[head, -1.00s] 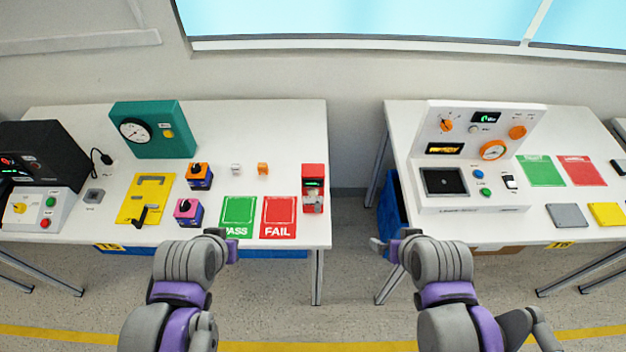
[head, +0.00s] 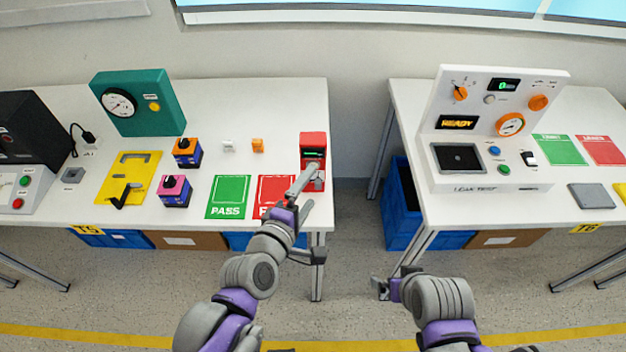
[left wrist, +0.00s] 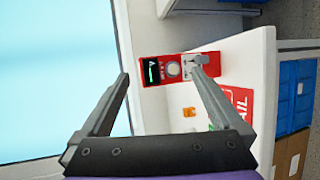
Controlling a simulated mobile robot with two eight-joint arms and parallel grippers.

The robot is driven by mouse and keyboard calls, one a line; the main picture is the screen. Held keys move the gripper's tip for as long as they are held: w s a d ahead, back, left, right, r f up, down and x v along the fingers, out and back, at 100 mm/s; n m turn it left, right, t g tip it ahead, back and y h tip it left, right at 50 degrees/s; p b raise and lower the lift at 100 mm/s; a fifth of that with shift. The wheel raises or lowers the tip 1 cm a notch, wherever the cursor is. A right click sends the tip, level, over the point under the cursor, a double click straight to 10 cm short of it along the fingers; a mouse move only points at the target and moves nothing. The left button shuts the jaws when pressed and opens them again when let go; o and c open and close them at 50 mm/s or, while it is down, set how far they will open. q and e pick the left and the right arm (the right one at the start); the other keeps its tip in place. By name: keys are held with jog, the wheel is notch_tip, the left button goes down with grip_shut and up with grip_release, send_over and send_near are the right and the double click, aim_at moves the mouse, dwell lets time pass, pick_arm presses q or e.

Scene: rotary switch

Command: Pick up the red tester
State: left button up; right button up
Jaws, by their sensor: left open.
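The red tester (head: 313,143) stands near the right edge of the left table, with a small dark screen. It also shows in the left wrist view (left wrist: 173,69), with a green-lit screen and a round grey knob. My left gripper (head: 309,185) is open and empty, over the tester's near end in the head view. In the left wrist view, one finger overlaps the tester's near end and the other lies off to the left. Contact cannot be told. My right gripper (head: 382,288) is low in front of the gap between the tables; its jaw state is unclear.
A red FAIL card (head: 275,188) lies left of the tester, partly under my left arm, beside a green PASS card (head: 229,197). Orange and purple switch boxes (head: 187,152) stand further left. The right table (head: 410,150) holds a white leak-test panel (head: 500,115).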

pick_arm(q)
jog(key=w+d+f+n+t+y+b, duration=0.25)
jog(key=w+f+n+b, duration=0.2)
jog(key=n, duration=0.65)
jog(key=n+t+y+b, duration=0.2)
jog(key=n+y+b, duration=0.15)
jog(key=n, duration=0.65)
send_near(313, 178)
jog(key=shift+w+d+r, duration=0.3)
jog(key=shift+w+r, duration=0.3)
jog(key=shift+w, duration=0.15)
jog(key=shift+w+a+f+n+b, duration=0.1)
jog(key=shift+f+n+b, duration=0.2)
jog(key=shift+b, duration=0.05)
jog(key=shift+w+a, duration=0.1)
jog(key=shift+w, duration=0.2)
jog(key=w, duration=0.4)
jog(key=shift+w, duration=0.3)
jog(key=w, duration=0.2)
jog(key=w+b, duration=0.1)
jog(key=w, duration=0.2)
jog(key=shift+w+f, duration=0.2)
jog(key=shift+w, duration=0.1)
jog(key=shift+s, duration=0.1)
grip_shut()
pick_arm(e)
notch_tip(313, 178, down, 14)
jog(key=shift+w+r+g, duration=0.2)
jog(key=shift+w+g, duration=0.1)
jog(key=shift+w, duration=0.15)
